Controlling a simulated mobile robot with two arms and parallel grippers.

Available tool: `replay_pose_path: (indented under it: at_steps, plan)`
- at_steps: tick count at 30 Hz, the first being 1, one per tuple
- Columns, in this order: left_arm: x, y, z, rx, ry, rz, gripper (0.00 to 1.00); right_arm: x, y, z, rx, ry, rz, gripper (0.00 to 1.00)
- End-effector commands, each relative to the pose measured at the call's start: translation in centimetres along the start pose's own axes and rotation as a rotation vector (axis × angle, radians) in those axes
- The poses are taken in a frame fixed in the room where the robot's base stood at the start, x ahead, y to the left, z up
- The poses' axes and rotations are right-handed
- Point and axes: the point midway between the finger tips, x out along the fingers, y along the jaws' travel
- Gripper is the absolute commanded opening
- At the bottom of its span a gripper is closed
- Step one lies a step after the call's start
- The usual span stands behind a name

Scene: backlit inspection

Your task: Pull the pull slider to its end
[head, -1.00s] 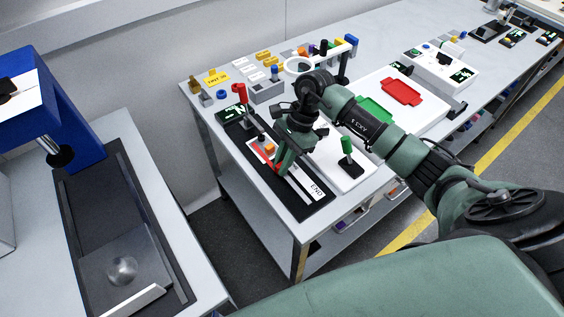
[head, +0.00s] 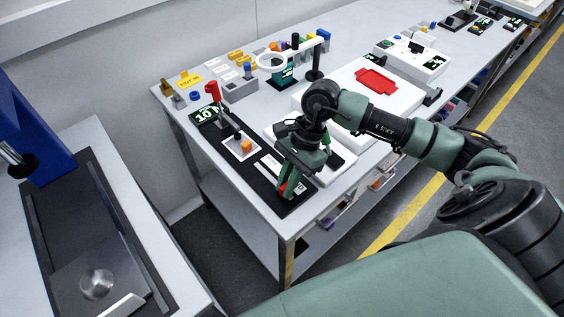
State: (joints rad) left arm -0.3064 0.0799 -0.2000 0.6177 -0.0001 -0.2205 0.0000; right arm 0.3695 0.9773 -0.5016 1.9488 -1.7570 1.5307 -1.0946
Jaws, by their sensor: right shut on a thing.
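The pull slider's black track board (head: 263,188) lies along the near left edge of the workbench. A white strip (head: 268,163) shows on it. My right gripper (head: 287,192) is down at the near end of the board and shut on the pull slider, with a bit of red (head: 284,187) showing at its fingers. The gripper and wrist hide most of the slider and the near end of the track, and no END label shows. My left gripper is not in view.
A white plate (head: 236,153) with an orange piece and a red-handled lever (head: 212,90) stand behind the track. A blue machine (head: 32,130) stands on the separate left table.

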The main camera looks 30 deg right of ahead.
Motion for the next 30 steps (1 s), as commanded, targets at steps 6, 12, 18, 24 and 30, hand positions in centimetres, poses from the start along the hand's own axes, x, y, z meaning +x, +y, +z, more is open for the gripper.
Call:
replay_pose_path:
  at_steps: [6, 12, 18, 24, 30]
  plan:
    - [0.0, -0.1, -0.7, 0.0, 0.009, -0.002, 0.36, 0.1, 0.3, 0.0, 0.001, 0.001, 0.01, 0.32]
    - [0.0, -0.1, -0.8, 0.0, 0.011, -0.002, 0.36, 0.1, 0.2, 0.0, 0.0, 0.001, 0.007, 0.35]
    - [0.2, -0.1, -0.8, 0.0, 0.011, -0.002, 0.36, -0.3, 0.1, -0.1, 0.0, 0.001, 0.004, 0.35]
    - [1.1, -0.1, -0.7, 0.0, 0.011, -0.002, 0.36, -3.4, 0.1, -0.2, -0.001, 0.004, 0.001, 0.35]
    - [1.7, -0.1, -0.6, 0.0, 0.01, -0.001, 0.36, -6.5, 0.2, -0.2, 0.001, 0.002, 0.002, 0.35]
